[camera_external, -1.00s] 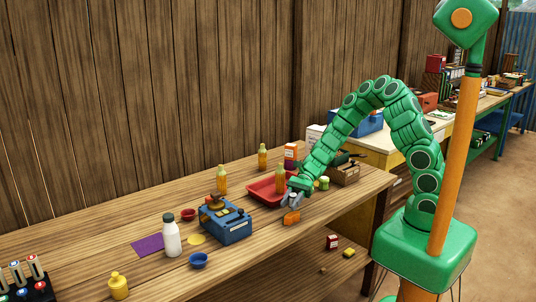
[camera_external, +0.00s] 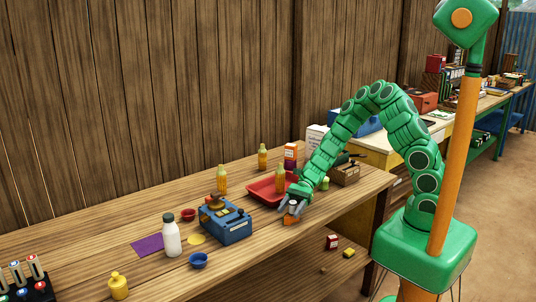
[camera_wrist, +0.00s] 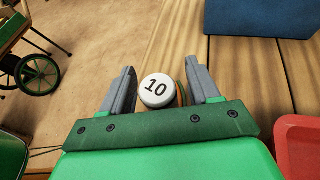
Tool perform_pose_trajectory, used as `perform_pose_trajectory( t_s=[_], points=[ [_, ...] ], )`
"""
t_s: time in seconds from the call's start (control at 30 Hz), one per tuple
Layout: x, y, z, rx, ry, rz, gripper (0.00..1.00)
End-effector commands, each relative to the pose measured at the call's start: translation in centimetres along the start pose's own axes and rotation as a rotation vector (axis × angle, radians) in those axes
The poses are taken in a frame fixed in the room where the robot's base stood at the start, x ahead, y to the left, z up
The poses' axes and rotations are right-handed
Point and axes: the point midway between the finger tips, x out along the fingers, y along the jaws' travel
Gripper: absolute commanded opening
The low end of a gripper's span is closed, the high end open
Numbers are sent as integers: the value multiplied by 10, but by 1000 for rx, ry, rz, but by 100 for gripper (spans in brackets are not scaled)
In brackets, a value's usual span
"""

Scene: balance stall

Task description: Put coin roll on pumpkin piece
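The coin roll (camera_wrist: 157,90) is a short white cylinder with "10" on its top, seen end-on between my fingers in the wrist view. The orange pumpkin piece (camera_external: 289,220) is on the wooden table in the external view, directly under the roll; a sliver of orange shows beside the roll in the wrist view. The roll appears to stand upright on it, though the contact is partly hidden. My gripper (camera_external: 292,209) is around the roll with its fingers spread. In the wrist view, my gripper (camera_wrist: 163,92) shows a gap on each side of the roll.
A blue scale (camera_external: 232,229) stands to the left, with bowls and a white bottle (camera_external: 171,238) beyond. The table's front edge is close by.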

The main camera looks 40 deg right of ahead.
Motion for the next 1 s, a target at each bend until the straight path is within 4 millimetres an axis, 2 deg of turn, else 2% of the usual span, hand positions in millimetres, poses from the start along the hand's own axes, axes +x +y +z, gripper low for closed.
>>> perform_pose_trajectory(
  t_s=[0.27,0.37,1.0],
  points=[
    [-1,0,3,-1,0,0,61],
    [-9,-1,2,-1,1,-2,61],
    [-96,-1,1,-1,4,-5,61]
  ],
)
